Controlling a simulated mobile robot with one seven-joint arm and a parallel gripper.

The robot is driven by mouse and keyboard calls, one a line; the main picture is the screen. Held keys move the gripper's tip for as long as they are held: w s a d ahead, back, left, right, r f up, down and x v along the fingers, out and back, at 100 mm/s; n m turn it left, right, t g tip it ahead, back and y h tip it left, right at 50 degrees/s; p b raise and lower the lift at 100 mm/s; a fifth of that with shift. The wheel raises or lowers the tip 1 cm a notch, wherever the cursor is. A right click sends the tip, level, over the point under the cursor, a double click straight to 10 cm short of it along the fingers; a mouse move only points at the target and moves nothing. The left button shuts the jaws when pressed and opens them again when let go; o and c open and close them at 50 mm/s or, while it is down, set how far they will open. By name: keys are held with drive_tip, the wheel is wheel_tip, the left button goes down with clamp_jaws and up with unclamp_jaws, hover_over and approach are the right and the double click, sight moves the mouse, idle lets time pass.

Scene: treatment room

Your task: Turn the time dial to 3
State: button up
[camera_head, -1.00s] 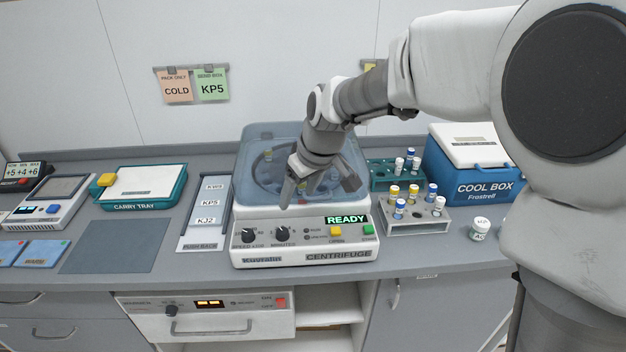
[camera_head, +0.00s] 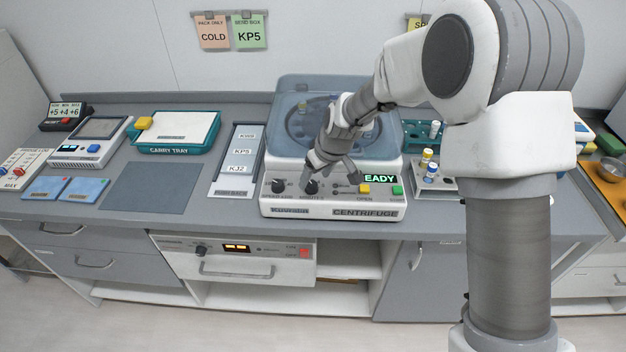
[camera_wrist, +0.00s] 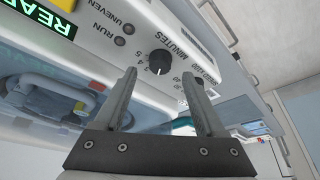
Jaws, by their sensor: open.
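The centrifuge (camera_head: 272,207) stands on the counter with its bluish see-through lid (camera_head: 290,90) down. The MINUTES dial (camera_head: 311,187) is a round black knob on its front panel, right of the matching SPEED dial (camera_head: 278,186). In the wrist view the MINUTES dial (camera_wrist: 160,62) shows a white pointer mark toward the bottom of the picture; small printed numbers lie beside it, and its exact setting is unclear. My gripper (camera_head: 330,172) is open and empty over the panel. In the wrist view the dial appears between and beyond the two fingertips (camera_wrist: 160,76), apparently untouched.
The display shows READY, partly covered in the head view (camera_head: 380,179). A yellow button (camera_head: 364,189) and a green button (camera_head: 397,190) sit right of the dials.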

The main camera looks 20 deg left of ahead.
sight(312, 184)
drive_tip(key=shift+x, duration=1.65)
drive_tip(key=shift+c, duration=0.3)
clamp_jaws()
